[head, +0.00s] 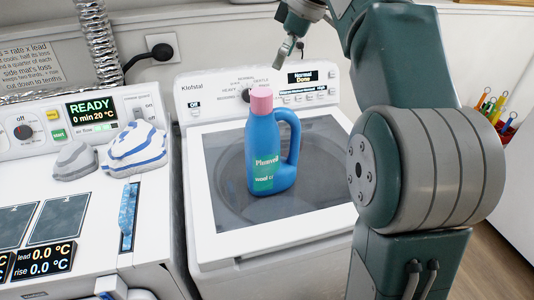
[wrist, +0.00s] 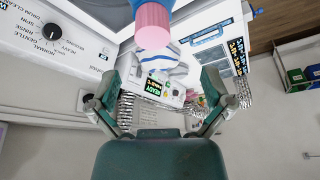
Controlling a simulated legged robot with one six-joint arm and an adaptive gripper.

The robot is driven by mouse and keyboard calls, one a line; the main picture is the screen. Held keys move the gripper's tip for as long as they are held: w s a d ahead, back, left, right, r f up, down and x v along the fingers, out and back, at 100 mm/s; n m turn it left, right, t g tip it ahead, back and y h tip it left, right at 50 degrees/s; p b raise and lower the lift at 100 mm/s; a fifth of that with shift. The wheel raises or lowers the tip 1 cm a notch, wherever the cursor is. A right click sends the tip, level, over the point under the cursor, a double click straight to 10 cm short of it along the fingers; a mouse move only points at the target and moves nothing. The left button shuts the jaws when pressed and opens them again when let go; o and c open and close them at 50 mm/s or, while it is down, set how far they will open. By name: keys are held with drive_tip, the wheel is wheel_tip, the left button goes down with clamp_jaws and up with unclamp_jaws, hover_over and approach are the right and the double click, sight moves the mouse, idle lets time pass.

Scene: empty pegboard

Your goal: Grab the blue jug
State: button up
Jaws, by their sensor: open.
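The blue jug (head: 264,150) stands upright on the grey glass lid of the washing machine in the head view. It has a pink cap, a green label and a handle on its right side. My gripper (head: 289,46) is above and behind the jug, slightly right of its cap, near the control panel, and apart from it. In the wrist view my gripper (wrist: 160,88) has its two fingers spread wide with nothing held between them. The jug's pink cap (wrist: 152,26) shows at the top of that view, beyond the fingertips; little of its blue body is visible there.
The washing machine (head: 215,245) has a raised control panel behind the jug. A second white appliance (head: 100,245) on the left bears folded striped cloth (head: 137,148) and a grey bundle (head: 75,160). A foil duct (head: 99,40) rises behind. The lid around the jug is clear.

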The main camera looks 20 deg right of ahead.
sight(264, 92)
drive_tip(key=shift+n, duration=0.8)
drive_tip(key=x, duration=0.3)
drive_tip(key=w+x, duration=0.1)
drive_tip(key=x, duration=0.6)
drive_tip(key=shift+w+a+f, duration=0.1)
drive_tip(key=shift+w+f, duration=0.05)
drive_tip(key=shift+w, duration=0.1)
drive_tip(key=shift+y, duration=0.3)
drive_tip(key=c, duration=1.3)
